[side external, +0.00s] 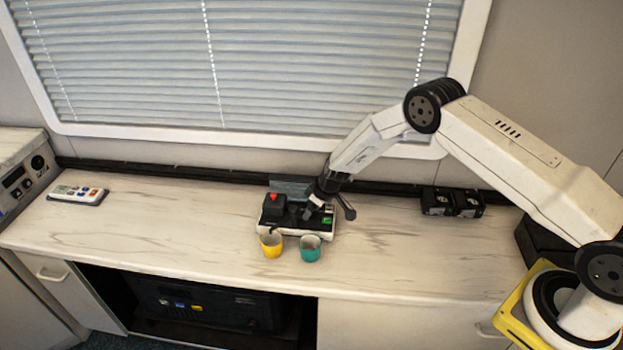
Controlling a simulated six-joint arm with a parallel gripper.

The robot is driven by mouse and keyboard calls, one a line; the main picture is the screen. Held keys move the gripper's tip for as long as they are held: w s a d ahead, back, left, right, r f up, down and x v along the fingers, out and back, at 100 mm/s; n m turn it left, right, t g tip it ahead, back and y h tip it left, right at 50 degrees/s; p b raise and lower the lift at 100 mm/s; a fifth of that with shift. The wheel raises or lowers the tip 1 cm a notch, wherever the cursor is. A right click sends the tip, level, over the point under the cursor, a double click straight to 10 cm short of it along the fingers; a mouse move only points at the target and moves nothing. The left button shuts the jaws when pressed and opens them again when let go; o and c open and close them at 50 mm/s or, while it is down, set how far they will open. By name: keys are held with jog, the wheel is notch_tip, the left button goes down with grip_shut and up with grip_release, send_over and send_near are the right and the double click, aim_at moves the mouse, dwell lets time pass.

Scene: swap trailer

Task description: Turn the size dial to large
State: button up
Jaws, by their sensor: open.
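A small coffee-machine-like device (268,227) with a pale base, a dark block with a red top (273,197) and a green-lit patch (327,220) stands mid-counter. My gripper (318,207) is open, low over the right part of this device, its fingers close to the front panel. One dark finger sticks out to the right. The size dial cannot be made out; it is too small or hidden behind my gripper. I cannot tell whether the fingers touch anything.
A yellow cup (271,246) and a teal cup (310,249) stand just in front of the device. Black boxes (452,202) stand at the right back, and a remote-like handset (78,194) lies at the left. The counter (170,225) between is clear.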

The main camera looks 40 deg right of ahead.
grip_shut()
jog(key=shift+a+m+h, duration=0.1)
jog(key=shift+m+h, duration=0.45)
jog(key=shift+m, duration=0.85)
jog(key=shift+m+h, duration=0.55)
jog(key=shift+m, duration=0.85)
jog(key=shift+a+m+h, duration=0.1)
jog(key=shift+m+h, duration=0.4)
jog(key=shift+m, duration=0.85)
jog(key=shift+m+h, duration=0.5)
jog(key=shift+m, duration=0.85)
grip_release()
jog(key=shift+n+y, duration=0.3)
jog(key=shift+n, duration=0.5)
jog(key=shift+n, duration=0.6)
